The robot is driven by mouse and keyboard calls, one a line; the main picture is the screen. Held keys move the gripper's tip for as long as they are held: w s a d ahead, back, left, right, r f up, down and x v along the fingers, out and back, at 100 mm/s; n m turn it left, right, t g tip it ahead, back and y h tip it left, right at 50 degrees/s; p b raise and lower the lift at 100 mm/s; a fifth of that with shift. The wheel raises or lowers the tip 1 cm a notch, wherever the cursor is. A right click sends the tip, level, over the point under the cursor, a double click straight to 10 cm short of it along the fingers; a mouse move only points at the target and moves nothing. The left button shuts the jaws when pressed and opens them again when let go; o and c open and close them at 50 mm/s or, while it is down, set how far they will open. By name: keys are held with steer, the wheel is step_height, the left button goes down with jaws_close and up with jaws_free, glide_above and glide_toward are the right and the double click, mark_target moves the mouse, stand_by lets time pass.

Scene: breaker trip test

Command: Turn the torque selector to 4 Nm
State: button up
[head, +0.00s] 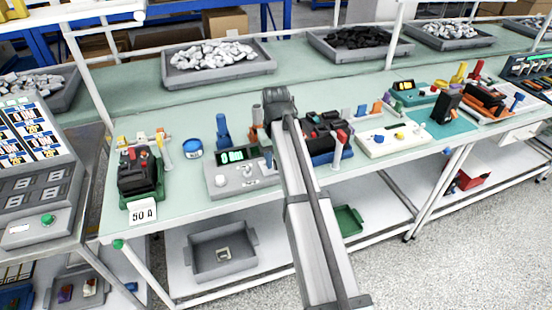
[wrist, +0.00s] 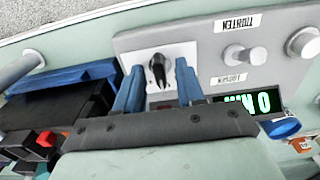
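The torque selector (wrist: 159,72) is a dark pointer knob on a white plate, on a grey control box (wrist: 170,38). In the head view, the grey box (head: 216,187) stands on the bench, left of my arm. My gripper (wrist: 161,66) is open, with its two blue fingers on either side of the knob and gaps between. I cannot tell whether the fingertips reach down beside it. The box's green display (wrist: 248,103) appears upside down in the wrist view and seems to read 0 Nm. The knob's scale marks are too small to read.
Two round grey knobs (wrist: 230,55) beside the selector carry upside-down labels, TIGHTEN and LOOSEN. A black and blue device (wrist: 60,105) lies close on the left in the wrist view. In the head view, a breaker (head: 139,172) labelled 50 A and a blue round container (head: 193,148) stand left of the box.

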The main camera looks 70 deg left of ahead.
step_height(320, 180, up, 14)
stand_by(0.7)
steer(key=shift+f, duration=0.1)
stand_by(0.3)
